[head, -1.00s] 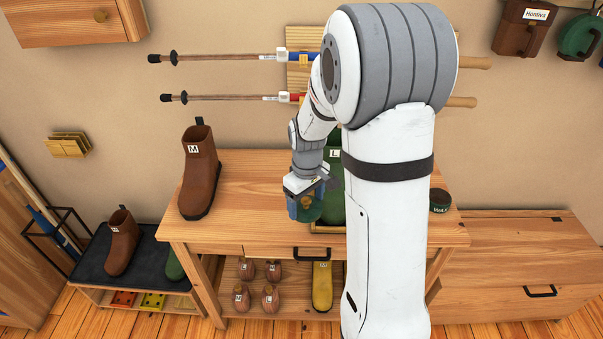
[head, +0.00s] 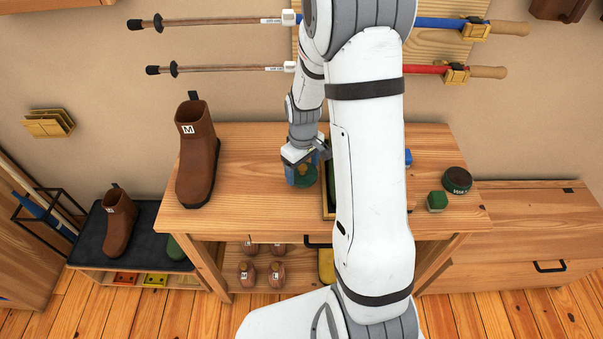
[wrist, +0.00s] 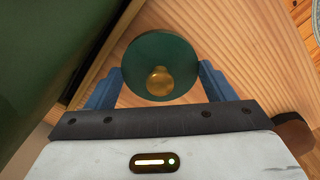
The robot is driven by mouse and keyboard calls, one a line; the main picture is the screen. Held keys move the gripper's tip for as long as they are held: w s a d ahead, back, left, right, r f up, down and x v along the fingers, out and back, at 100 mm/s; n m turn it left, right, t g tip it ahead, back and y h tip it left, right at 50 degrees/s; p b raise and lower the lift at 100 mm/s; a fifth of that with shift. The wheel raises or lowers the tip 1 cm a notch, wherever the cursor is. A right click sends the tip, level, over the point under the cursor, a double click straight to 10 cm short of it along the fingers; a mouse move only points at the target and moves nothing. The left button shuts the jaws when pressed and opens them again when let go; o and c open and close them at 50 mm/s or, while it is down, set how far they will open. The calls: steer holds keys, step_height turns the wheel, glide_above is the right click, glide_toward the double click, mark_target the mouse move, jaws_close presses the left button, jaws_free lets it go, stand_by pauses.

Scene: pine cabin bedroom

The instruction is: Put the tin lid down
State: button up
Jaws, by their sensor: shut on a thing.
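The tin lid is a green disc with a brass knob; it sits between my blue fingertips in the wrist view (wrist: 148,47). My gripper (wrist: 160,85) is shut on it. In the head view my gripper (head: 302,176) is over the left-middle of the wooden bench (head: 250,150), with the lid (head: 306,182) small and partly covered by the fingers. I cannot tell whether the lid touches the benchtop. A dark green round tin (head: 457,180) with a label stands at the bench's right end, well apart from my gripper.
A brown boot marked M (head: 197,150) stands left of my gripper. A tray (head: 327,205) holding something green is just right of it, mostly hidden by my arm. A small green block (head: 437,201) lies near the tin. Bare benchtop shows between boot and gripper.

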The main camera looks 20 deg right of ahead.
mark_target(303, 175)
steer(key=shift+f, duration=1.6)
steer(key=shift+f, duration=0.25)
steer(key=o, duration=1)
steer(key=shift+r, duration=0.1)
steer(key=shift+c, duration=0.2)
